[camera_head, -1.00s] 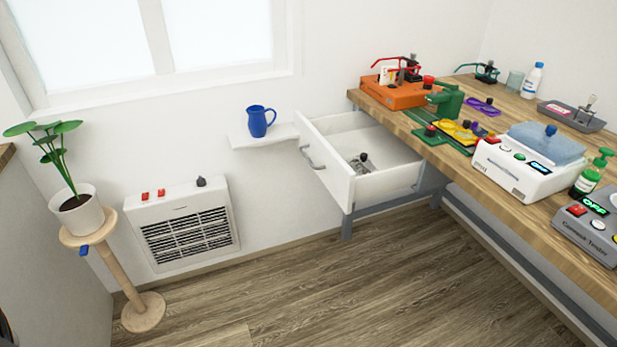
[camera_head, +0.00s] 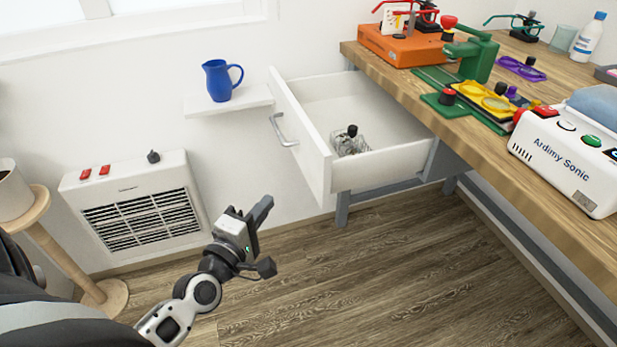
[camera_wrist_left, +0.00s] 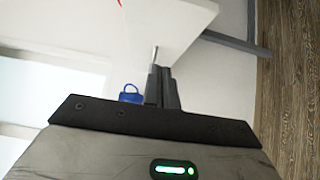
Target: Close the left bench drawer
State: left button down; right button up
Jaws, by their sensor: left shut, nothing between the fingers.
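The white bench drawer (camera_head: 305,150) is pulled open under the left end of the workbench. Its grey bar handle (camera_head: 283,130) is on the front panel, facing left. A small clear object with a black knob (camera_head: 350,143) lies inside. My left gripper (camera_head: 267,204) is shut and empty, below and left of the drawer front, apart from it in the head view. In the left wrist view, the shut fingers (camera_wrist_left: 161,72) point toward the drawer front (camera_wrist_left: 175,25), with the handle (camera_wrist_left: 155,54) just beyond their tips; I cannot tell if they touch. My right gripper is not in view.
A blue jug (camera_head: 221,80) stands on a small white wall shelf (camera_head: 235,103) left of the drawer. A wall heater (camera_head: 140,208) is below. The wooden bench (camera_head: 480,130) carries several devices. The floor (camera_head: 330,280) below the drawer is clear.

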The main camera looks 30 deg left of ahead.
pick_arm(q)
jog(key=shift+w+d+p, duration=0.15)
jog(key=shift+w+d, duration=0.2)
jog(key=shift+w, duration=1.55)
jog(key=shift+w+d+p, duration=0.2)
jog(key=shift+w+d, duration=0.15)
jog(key=shift+w, duration=1.5)
jog(key=shift+w+d+p, duration=0.15)
jog(key=shift+w+d, duration=0.2)
jog(key=shift+w, duration=1.55)
jog(key=shift+w, duration=0.1)
